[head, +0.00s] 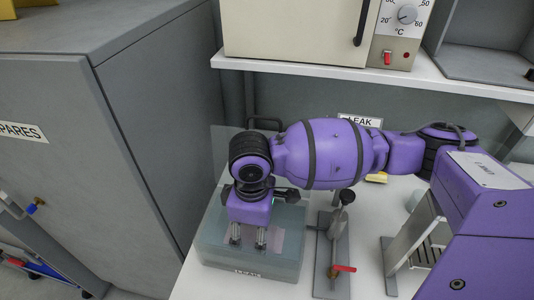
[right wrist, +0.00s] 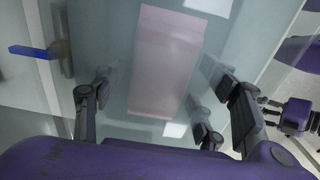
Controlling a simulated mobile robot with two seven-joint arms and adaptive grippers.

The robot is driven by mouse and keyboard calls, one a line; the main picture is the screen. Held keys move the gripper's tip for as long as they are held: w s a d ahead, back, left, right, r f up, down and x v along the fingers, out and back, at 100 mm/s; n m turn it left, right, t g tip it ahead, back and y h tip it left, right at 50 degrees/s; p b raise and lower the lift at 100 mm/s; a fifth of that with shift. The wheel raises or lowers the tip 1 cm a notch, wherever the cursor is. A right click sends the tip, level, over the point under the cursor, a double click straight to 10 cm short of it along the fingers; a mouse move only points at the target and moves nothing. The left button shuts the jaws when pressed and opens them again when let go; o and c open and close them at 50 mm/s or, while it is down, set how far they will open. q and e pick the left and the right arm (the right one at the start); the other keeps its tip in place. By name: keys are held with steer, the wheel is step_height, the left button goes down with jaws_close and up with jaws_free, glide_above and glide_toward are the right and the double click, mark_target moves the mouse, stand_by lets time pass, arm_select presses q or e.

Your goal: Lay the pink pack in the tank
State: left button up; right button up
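The tank (head: 215,250) is a clear, greenish box on the bench with a label on its front. The pink pack (head: 276,240) shows hazily through the tank, below my right gripper (head: 248,238). In the right wrist view the pack (right wrist: 163,62) is a long pale pink rectangle that appears to lie inside the tank. The right gripper's fingers (right wrist: 163,115) are spread wide, with nothing between them, and the pack is beyond them. My left gripper (right wrist: 272,115) appears small at the right edge of the right wrist view. Its opening is unclear.
A grey cabinet (head: 140,130) stands close to the tank's left. A metal stand with a red handle (head: 343,268) is just right of the tank. A shelf (head: 300,73) with an oven (head: 300,30) overhangs the back. A yellow item (head: 377,178) lies behind my right arm.

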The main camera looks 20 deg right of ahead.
steer(key=shift+r, duration=0.1)
step_height(320, 180, up, 12)
stand_by(0.7)
